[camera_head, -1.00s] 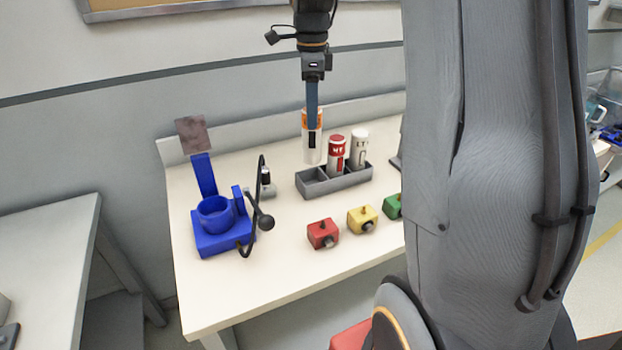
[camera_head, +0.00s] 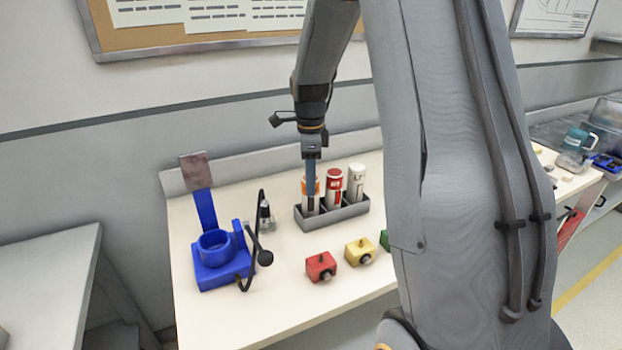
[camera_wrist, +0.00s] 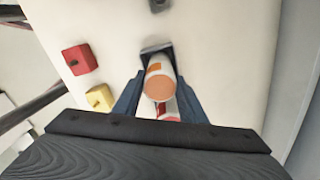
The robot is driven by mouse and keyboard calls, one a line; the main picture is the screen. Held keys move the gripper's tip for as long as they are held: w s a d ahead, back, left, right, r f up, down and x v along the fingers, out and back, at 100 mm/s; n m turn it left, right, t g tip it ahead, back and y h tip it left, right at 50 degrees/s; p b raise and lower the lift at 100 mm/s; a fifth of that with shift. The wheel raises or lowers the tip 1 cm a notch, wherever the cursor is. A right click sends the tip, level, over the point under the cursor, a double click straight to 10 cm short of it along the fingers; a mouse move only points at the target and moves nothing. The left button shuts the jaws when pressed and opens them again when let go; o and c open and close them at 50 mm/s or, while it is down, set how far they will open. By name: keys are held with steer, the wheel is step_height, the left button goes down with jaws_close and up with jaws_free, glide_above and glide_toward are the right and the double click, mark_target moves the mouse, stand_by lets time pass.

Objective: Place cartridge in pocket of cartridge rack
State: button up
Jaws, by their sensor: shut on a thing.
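The white cartridge with an orange top band (camera_head: 310,194) is upright at the left pocket of the grey cartridge rack (camera_head: 335,214). Its lower part is hidden behind the rack's front wall. My gripper (camera_head: 311,180) is shut on its upper part from above. In the wrist view the cartridge's orange top (camera_wrist: 158,88) is between the two blue fingers (camera_wrist: 158,95). A red-topped cartridge (camera_head: 334,188) and a white cartridge (camera_head: 356,184) stand in the other pockets. Whether the held cartridge touches the pocket floor cannot be seen.
A blue fixture (camera_head: 222,262) with a round cup stands at left, beside a small black-and-silver item (camera_head: 266,216). Red (camera_head: 321,267) and yellow (camera_head: 360,251) blocks sit in front of the rack, with a partly hidden green one (camera_head: 385,240). The table front is clear.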

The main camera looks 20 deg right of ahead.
steer(key=shift+f, duration=0.1)
steer(key=o, duration=1.4)
step_height(320, 180, up, 12)
steer(key=b, duration=0.3)
steer(key=shift+s, duration=0.1)
